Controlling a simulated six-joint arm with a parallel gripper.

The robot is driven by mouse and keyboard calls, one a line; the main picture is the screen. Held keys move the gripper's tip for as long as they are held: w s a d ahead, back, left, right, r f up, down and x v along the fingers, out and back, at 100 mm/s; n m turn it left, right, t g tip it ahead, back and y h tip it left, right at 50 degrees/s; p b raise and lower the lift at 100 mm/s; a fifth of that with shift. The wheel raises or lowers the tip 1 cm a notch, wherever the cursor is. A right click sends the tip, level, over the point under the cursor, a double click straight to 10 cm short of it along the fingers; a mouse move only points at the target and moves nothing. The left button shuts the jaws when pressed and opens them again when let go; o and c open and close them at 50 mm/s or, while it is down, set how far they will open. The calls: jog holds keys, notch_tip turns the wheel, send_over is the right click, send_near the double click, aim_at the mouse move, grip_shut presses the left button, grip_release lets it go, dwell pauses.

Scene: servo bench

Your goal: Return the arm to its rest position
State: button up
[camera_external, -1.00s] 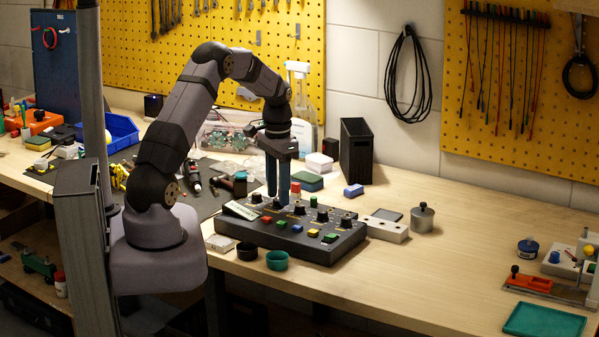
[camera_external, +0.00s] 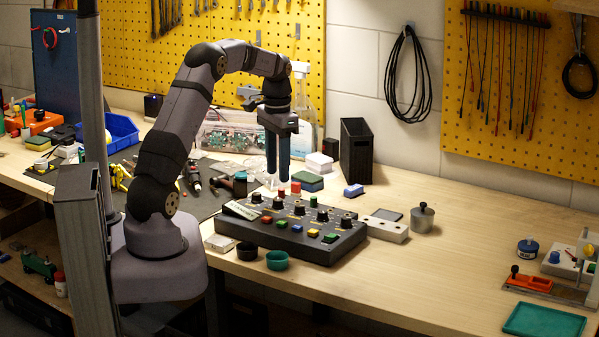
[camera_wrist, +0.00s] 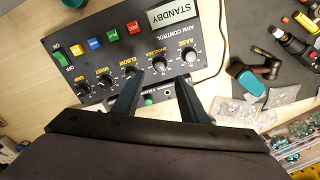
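My gripper (camera_external: 277,176) hangs above the rear left part of the black control box (camera_external: 282,247), fingers pointing down and clear of it. In the wrist view my gripper (camera_wrist: 160,80) has its two dark blue fingers apart, with nothing held between them. The box's display (camera_wrist: 172,14) reads STANDBY. The box carries a row of black knobs, among them BASE (camera_wrist: 188,54) and ELBOW (camera_wrist: 131,72), and a row of coloured buttons. A green ON/OFF switch (camera_wrist: 60,58) sits at one end. Parts of the box's rear edge are hidden by my fingers.
A black upright bin (camera_external: 356,152) stands behind the box to the right. A metal pot (camera_external: 422,219) and a light block (camera_external: 385,228) stand to its right. Teal (camera_external: 277,260) and black cups are in front. The bench's right middle is clear.

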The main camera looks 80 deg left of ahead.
jog(key=w+d+m, duration=0.2)
jog(key=d, duration=1.9)
jog(key=s+d+f+m, duration=0.1)
jog(key=s+d+f, duration=0.1)
jog(key=s+d, duration=0.4)
jog(key=s+d+f, duration=0.3)
jog(key=s+d, duration=0.3)
jog(key=d, duration=0.4)
jog(key=shift+d+f+m, duration=0.25)
jog(key=shift+d+m, duration=0.05)
jog(key=shift+m, duration=0.1)
